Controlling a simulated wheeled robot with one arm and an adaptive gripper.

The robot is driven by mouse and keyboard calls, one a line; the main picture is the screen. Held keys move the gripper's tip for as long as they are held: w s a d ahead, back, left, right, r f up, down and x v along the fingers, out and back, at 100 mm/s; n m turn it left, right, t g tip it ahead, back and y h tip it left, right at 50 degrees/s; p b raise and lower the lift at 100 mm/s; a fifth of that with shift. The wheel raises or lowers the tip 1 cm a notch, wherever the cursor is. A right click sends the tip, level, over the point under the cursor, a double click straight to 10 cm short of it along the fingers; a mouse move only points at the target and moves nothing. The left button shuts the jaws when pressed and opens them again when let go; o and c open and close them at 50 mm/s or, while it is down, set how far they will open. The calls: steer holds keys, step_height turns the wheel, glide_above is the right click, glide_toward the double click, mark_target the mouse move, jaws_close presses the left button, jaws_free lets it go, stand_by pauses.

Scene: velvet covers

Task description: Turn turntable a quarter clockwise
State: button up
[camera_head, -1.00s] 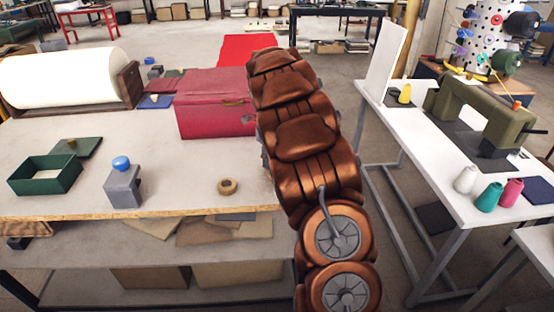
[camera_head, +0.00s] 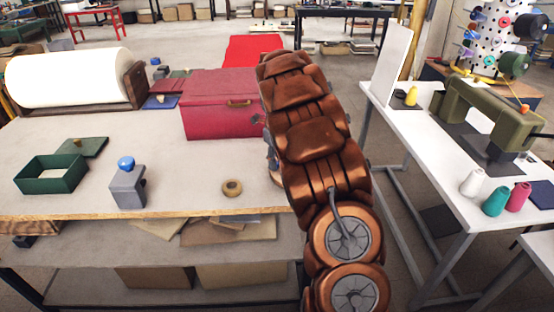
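I cannot make out a turntable in this view. My copper-coloured arm rises through the middle of the picture and covers the right end of the workbench (camera_head: 185,207). A small grey part and a brownish edge show at the arm's left side, just right of the red box; I cannot tell what they belong to. My gripper is hidden behind the arm, so neither its fingers nor anything in them show.
The bench holds a red box (camera_head: 215,118), a tape roll (camera_head: 223,188), a grey block with a blue knob (camera_head: 127,188), a green open box (camera_head: 36,185) and a white roll (camera_head: 70,78). A sewing machine (camera_head: 490,112) stands on the white table (camera_head: 428,135) at right.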

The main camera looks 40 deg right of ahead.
steer(key=shift+o, duration=1.3)
steer(key=shift+a, duration=0.1)
steer(key=shift+w, duration=0.1)
steer(key=shift+r, duration=0.1)
steer(key=shift+r, duration=0.15)
step_height(320, 180, up, 12)
steer(key=shift+f, duration=0.2)
